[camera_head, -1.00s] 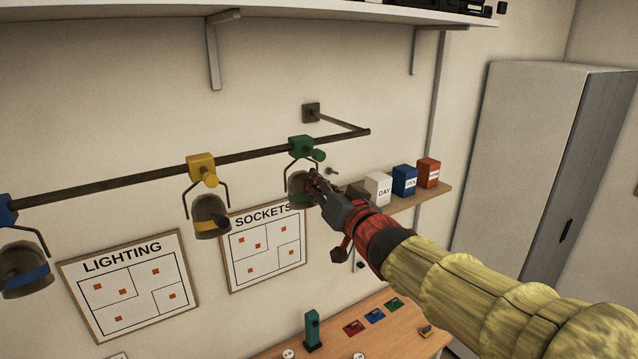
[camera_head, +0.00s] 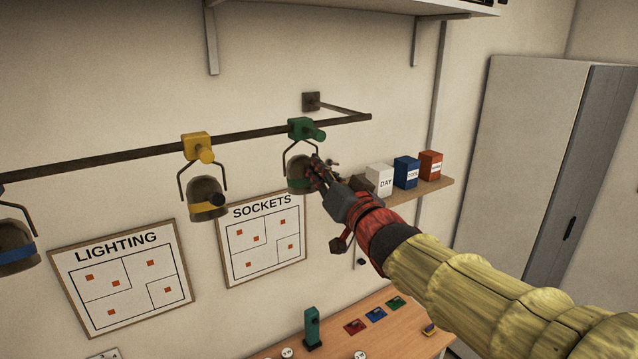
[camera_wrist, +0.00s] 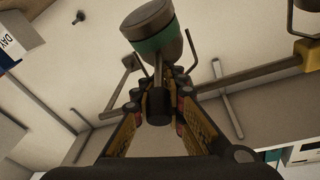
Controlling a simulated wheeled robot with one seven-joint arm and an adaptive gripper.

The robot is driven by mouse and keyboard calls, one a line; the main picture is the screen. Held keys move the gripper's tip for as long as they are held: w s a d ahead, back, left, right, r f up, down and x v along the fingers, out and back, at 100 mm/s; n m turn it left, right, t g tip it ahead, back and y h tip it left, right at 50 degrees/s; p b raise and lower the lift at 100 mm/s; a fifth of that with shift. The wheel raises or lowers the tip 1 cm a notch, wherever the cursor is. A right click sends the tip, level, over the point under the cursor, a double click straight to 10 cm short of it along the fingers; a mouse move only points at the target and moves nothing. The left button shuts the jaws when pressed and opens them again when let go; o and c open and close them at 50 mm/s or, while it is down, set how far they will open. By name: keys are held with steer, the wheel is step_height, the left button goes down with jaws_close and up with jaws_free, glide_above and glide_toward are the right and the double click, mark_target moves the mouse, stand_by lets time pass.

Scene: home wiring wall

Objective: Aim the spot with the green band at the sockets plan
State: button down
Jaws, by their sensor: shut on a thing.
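The spot with the green band (camera_head: 298,172) hangs in its fork from the green clamp (camera_head: 302,129) at the right part of the dark rail. My gripper (camera_head: 318,175) is at the right side of this spot. In the wrist view the green-banded spot (camera_wrist: 152,32) has a dark knobbed stem (camera_wrist: 158,103), and my gripper (camera_wrist: 158,100) is shut on that stem. The sockets plan (camera_head: 264,240) is a framed sheet on the wall, below and left of the green-banded spot. Where the spot's front points is hard to tell.
The yellow-banded spot (camera_head: 207,198) hangs to the left, the blue-banded one (camera_head: 14,247) at the left edge. The lighting plan (camera_head: 122,279) is beside the sockets plan. A small shelf (camera_head: 432,192) with boxes is right of my gripper. A wooden desk (camera_head: 385,335) is below.

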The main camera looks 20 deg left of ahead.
step_height(320, 180, down, 7)
steer(key=m+t+y+b, duration=0.2)
steer(key=t+y+b, duration=0.2)
steer(key=b, duration=2.9)
steer(key=shift+w+a+f+m+t, duration=0.2)
steer(key=shift+m+t, duration=0.2)
steer(key=shift+t, duration=1.5)
steer(key=shift+w+f, duration=0.1)
steer(key=shift+f, duration=0.1)
steer(key=c, duration=2.3)
jaws_free()
steer(key=shift+o, duration=1.1)
steer(key=shift+d+r, duration=0.1)
steer(key=shift+r, duration=0.05)
steer(key=o, duration=0.3)
steer(key=shift+s+r, duration=0.2)
steer(key=shift+r, duration=0.05)
steer(key=shift+o, duration=0.2)
steer(key=v, duration=1.2)
